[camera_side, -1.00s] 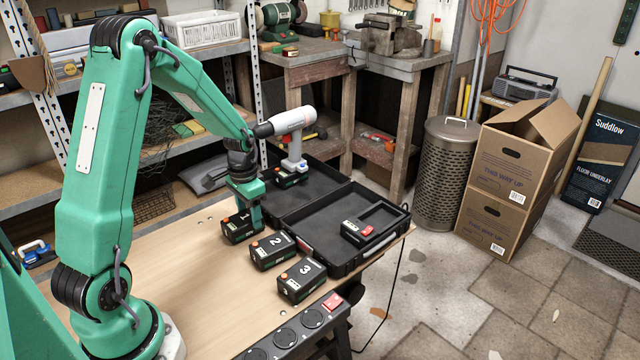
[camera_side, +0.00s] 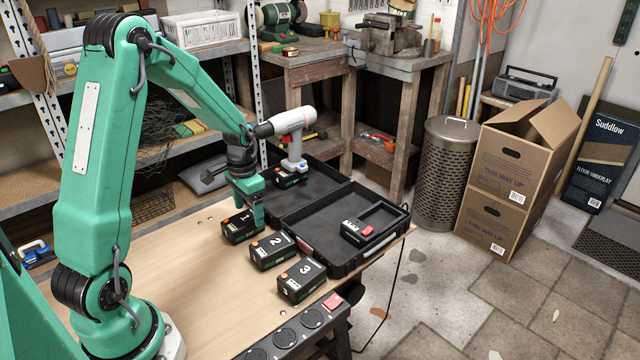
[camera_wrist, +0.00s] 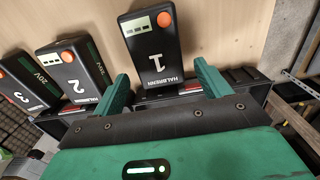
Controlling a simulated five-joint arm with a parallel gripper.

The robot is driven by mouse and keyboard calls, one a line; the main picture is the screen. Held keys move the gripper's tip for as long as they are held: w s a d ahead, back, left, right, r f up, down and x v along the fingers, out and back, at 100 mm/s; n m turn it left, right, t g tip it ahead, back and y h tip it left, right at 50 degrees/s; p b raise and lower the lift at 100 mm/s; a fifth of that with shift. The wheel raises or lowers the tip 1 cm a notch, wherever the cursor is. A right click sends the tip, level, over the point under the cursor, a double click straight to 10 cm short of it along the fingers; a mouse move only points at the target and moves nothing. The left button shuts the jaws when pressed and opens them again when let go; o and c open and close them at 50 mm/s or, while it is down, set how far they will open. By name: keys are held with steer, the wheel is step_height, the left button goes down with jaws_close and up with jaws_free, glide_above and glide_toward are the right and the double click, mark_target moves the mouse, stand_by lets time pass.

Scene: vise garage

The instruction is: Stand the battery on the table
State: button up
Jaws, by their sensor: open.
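A black battery marked 1 (camera_side: 239,229) rests on the wooden table (camera_side: 190,275), at the left end of a row. In the wrist view, battery 1 (camera_wrist: 160,50) lies just beyond my fingertips, with its label and orange button showing. My gripper (camera_side: 254,213) is over the back right part of battery 1. Its two green fingers are spread apart, with nothing held between them. Battery 2 (camera_side: 273,252) and battery 3 (camera_side: 302,281) rest on the table to the right, nearer the camera. Another battery with a red part (camera_side: 359,231) sits in the open black case (camera_side: 310,240).
The case stands just behind and right of the batteries. A white and grey drill (camera_side: 291,130) stands upright behind it. A strip of round sockets (camera_side: 285,337) runs along the table's near edge. The table left of the batteries is bare.

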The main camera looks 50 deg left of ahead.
mark_target(250, 217)
step_height(250, 217, up, 11)
steer(key=shift+f, duration=0.15)
stand_by(0.4)
steer(key=shift+d, duration=0.1)
stand_by(0.4)
steer(key=s+d+r+t, duration=0.2)
steer(key=s+d+r, duration=0.3)
steer(key=s+d, duration=0.2)
steer(key=s+d+r+t, duration=0.3)
steer(key=s+d+r, duration=0.2)
steer(key=d, duration=0.5)
steer(key=shift+s+d+t, duration=0.3)
steer(key=shift+s+d, duration=0.1)
steer(key=shift+s, duration=0.5)
steer(key=shift+c, duration=0.5)
